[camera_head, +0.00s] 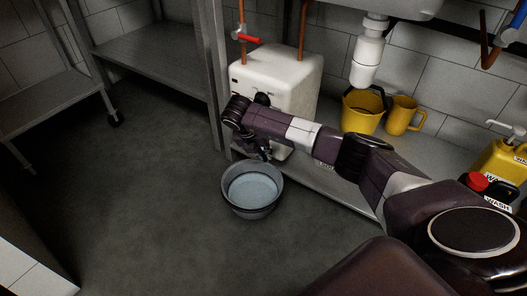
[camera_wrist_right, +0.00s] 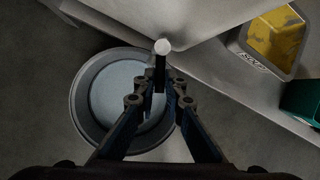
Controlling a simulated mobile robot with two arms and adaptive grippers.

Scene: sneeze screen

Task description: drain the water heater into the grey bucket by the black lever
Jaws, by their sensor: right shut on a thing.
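The white water heater (camera_head: 290,72) stands on the low shelf under the sink, and its pale body also shows at the top of the right wrist view (camera_wrist_right: 150,15). The grey bucket (camera_head: 252,211) is on the floor below its front; its inside holds pale bluish water. The bucket's rim (camera_wrist_right: 78,105) also shows in the right wrist view. My right gripper (camera_head: 264,152) is in front of the heater, above the bucket. In the wrist view my right gripper (camera_wrist_right: 164,92) is shut on the black lever (camera_wrist_right: 160,72), which hangs below a round pale metal end. My left gripper is out of view.
A red-handled valve (camera_head: 248,38) sits on a copper pipe above the heater. A yellow bucket (camera_head: 362,112) and a yellow jug (camera_head: 401,115) stand right of the heater. Yellow wash containers (camera_head: 500,160) are at far right. The floor (camera_head: 130,200) left of the bucket is clear.

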